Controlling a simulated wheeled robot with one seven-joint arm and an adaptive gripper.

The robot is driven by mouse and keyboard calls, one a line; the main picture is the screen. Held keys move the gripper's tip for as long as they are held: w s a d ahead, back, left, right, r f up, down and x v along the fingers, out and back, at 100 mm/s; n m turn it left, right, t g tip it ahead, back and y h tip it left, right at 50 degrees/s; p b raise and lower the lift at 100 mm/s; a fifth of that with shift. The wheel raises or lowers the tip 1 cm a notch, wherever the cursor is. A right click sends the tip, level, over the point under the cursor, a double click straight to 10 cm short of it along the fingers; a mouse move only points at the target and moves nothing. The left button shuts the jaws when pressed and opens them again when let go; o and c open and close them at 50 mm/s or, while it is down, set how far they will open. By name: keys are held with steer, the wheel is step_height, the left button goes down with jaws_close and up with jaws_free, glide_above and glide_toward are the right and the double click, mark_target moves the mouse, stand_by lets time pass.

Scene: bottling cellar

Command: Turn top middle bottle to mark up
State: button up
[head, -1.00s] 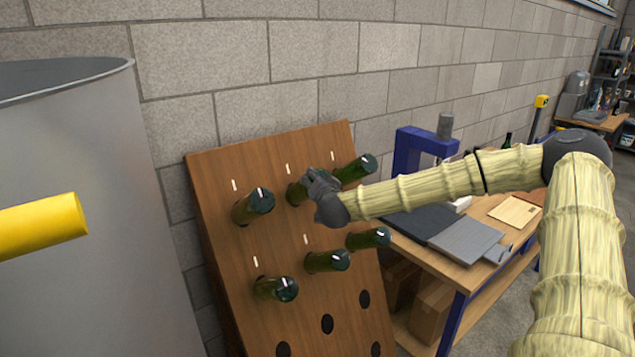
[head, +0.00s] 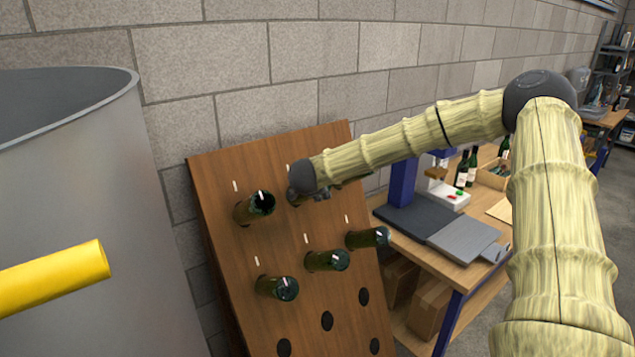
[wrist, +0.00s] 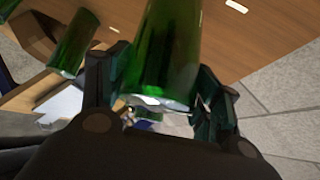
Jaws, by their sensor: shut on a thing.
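The wooden rack board (head: 240,310) leans against the wall with green bottles in its upper two rows. The top middle bottle is hidden behind my gripper (head: 300,195) in the head view. In the wrist view, this green bottle (wrist: 165,50) lies between my two fingers, which are shut on it near its outer end. A thin pale streak shows on its right edge; I cannot tell if it is the mark or a glint. The top right bottle (head: 352,181) is mostly behind my arm.
Lower bottles (head: 328,261) stick out below my gripper. A grey tank (head: 120,200) with a yellow bar (head: 55,272) stands at left. A workbench (head: 440,270) with a blue press (head: 403,180) and bottles (head: 467,168) is at right. White dashes mark the board above the bottles.

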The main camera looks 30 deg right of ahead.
steer(key=shift+m, duration=0.5)
steer(key=o, duration=1)
steer(key=shift+d, duration=0.15)
steer(key=shift+s+a+r, duration=0.1)
steer(key=shift+a, duration=0.15)
steer(key=v, duration=1.1)
steer(key=shift+r, duration=0.4)
steer(key=shift+a, duration=0.1)
